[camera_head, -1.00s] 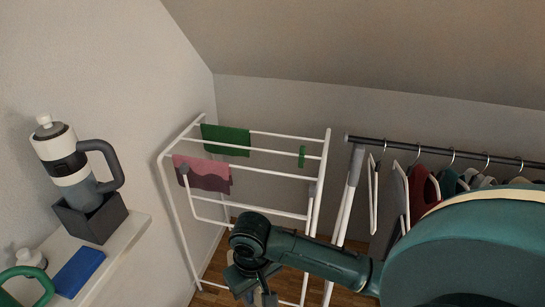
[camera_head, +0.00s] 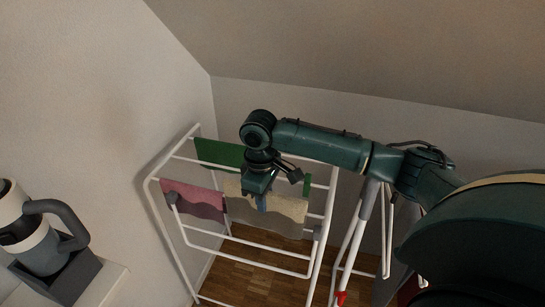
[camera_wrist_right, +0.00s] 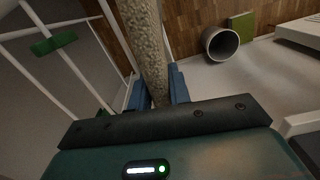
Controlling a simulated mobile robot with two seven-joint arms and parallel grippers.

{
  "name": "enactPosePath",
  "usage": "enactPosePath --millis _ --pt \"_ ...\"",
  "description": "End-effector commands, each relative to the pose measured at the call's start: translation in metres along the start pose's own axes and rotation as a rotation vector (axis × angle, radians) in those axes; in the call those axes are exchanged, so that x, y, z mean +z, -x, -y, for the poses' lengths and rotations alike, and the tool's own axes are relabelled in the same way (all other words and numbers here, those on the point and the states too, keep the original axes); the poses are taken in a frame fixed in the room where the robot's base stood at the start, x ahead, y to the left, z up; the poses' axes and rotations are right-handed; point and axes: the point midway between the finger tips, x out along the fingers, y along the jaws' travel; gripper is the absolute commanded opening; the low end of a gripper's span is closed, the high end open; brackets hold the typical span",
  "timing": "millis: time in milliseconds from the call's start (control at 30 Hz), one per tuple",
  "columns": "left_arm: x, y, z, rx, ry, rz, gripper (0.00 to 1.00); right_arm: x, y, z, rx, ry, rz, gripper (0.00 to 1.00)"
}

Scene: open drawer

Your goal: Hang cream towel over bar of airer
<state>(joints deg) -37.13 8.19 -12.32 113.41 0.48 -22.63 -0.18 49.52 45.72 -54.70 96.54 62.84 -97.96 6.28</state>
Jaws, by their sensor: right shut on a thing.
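The white airer (camera_head: 172,155) stands in the corner in the head view. The cream towel (camera_head: 290,208) spreads in the airer's front part, right of the pink towel and roughly level with it. My right gripper (camera_head: 262,203) reaches over the airer from the right and is shut on the cream towel. In the right wrist view the towel (camera_wrist_right: 147,45) is a narrow strip edge-on between the blue fingers (camera_wrist_right: 158,98). The gripper hides part of the bar, so I cannot tell whether the towel rests on it. My left gripper is not in view.
A pink towel (camera_head: 195,199) and a green towel (camera_head: 218,152) hang on the airer. A clothes rail (camera_head: 350,235) stands close on the right. A bottle (camera_head: 28,235) in a grey holder is at lower left. The wrist view shows a grey cylinder (camera_wrist_right: 222,43) on the floor.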

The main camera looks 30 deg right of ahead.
Motion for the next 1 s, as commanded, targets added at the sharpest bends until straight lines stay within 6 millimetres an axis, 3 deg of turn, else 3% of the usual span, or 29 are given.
enactPosePath --millis 33,100,300,767,1000 --pt "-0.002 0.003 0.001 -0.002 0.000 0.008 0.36 -0.001 0.021 -0.017 0.006 0.023 -0.005 0.00" --pt "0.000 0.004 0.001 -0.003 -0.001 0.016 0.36 -0.001 0.037 -0.031 0.000 0.056 -0.011 0.00" --pt "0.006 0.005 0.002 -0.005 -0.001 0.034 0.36 0.000 0.060 -0.051 -0.012 0.103 -0.025 0.00" --pt "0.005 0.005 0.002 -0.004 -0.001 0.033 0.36 0.001 0.061 -0.052 -0.015 0.107 -0.028 0.00" --pt "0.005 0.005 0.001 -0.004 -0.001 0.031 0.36 0.001 0.047 -0.052 -0.015 0.106 -0.027 0.00"
